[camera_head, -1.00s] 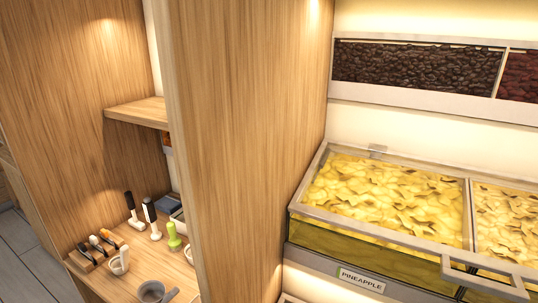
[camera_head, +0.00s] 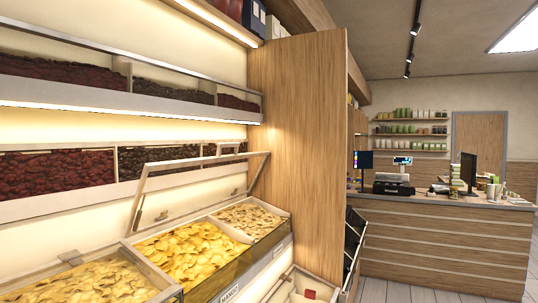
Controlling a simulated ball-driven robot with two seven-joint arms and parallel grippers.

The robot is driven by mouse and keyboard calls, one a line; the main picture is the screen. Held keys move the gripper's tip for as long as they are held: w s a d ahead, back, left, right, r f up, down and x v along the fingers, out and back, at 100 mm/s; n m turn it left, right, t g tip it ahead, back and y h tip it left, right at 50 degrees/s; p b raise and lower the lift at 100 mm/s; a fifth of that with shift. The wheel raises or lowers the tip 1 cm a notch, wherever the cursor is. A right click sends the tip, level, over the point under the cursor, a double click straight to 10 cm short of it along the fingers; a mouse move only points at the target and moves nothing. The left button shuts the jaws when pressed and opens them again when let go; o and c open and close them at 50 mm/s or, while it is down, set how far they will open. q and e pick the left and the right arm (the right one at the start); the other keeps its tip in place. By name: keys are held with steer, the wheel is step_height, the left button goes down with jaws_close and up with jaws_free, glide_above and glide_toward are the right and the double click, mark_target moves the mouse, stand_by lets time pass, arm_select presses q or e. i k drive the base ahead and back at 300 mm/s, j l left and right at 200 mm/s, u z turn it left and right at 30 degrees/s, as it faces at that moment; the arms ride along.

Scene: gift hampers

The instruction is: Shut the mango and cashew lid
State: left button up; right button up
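The mango and cashew lid (camera_head: 205,158) is a clear, metal-framed panel. It stands raised and tilted up over its bin at the middle left of the head view. Below it, one compartment holds yellow-orange mango pieces (camera_head: 190,251), with a partly visible mango label (camera_head: 229,294) on the front. The compartment to its right holds paler pieces (camera_head: 250,219), likely cashews; its label is not readable. Both compartments are uncovered. Neither of my grippers shows in the view.
A neighbouring bin (camera_head: 92,284) of yellow pieces is at the lower left. Shelves of dark dried goods (camera_head: 70,174) run along the wall behind. A wooden partition (camera_head: 300,140) stands past the bins. The floor (camera_head: 395,291) towards the checkout counter (camera_head: 440,240) looks clear.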

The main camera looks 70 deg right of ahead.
mark_target(150, 167)
steer(key=z, duration=2)
steer(key=i+l+u, duration=0.1)
steer(key=u, duration=0.3)
steer(key=i+l+u, duration=0.1)
steer(key=l+u, duration=0.3)
steer(key=i+l+u, duration=0.1)
steer(key=u, duration=0.3)
